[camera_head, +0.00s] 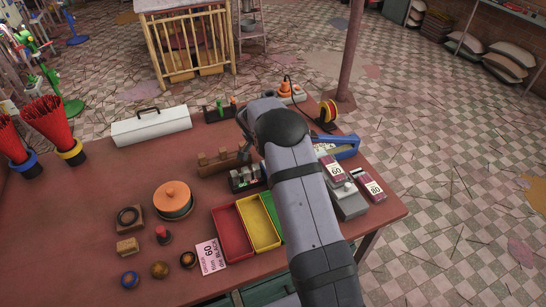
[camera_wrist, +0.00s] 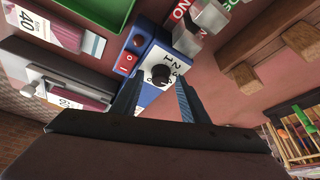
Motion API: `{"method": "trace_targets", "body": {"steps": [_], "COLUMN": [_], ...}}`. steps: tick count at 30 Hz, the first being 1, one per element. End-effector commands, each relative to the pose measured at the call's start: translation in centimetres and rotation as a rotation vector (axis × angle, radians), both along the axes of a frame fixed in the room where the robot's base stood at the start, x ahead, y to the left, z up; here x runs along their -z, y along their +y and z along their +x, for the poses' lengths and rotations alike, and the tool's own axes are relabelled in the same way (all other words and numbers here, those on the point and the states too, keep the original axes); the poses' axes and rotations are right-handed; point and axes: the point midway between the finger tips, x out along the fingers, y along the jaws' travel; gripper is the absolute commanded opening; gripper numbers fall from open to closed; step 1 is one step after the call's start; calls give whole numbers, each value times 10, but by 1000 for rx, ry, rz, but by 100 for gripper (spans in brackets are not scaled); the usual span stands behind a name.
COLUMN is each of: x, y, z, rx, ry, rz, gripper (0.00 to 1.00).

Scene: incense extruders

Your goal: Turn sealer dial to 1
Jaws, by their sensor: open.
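The sealer dial (camera_wrist: 160,74) is a small black knob on a white faceplate with printed numbers, seen in the wrist view. Its pointer is too dark to read, so I cannot tell its setting. The blue sealer (camera_head: 342,146) lies at the table's right end in the head view, partly behind my arm, which hides the dial there. My gripper (camera_wrist: 159,86) is open, with one finger on each side of the dial. I cannot tell whether either finger touches it. A red switch (camera_wrist: 126,62) sits beside the faceplate.
Packet boxes (camera_head: 333,168) and a grey device (camera_head: 350,203) stand near the sealer. Red (camera_head: 231,234), yellow and green trays lie left of my arm. A wooden block rack (camera_head: 222,162) and a white case (camera_head: 150,126) stand farther left. The table's right edge is close.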

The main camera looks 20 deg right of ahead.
Motion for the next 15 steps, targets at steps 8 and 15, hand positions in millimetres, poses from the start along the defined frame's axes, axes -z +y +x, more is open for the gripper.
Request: {"method": "trace_targets", "body": {"steps": [8,15], "x": [0,0], "y": [0,0], "z": [0,0], "rx": [0,-10], "ry": [0,0], "rz": [0,0], "gripper": [0,0]}}
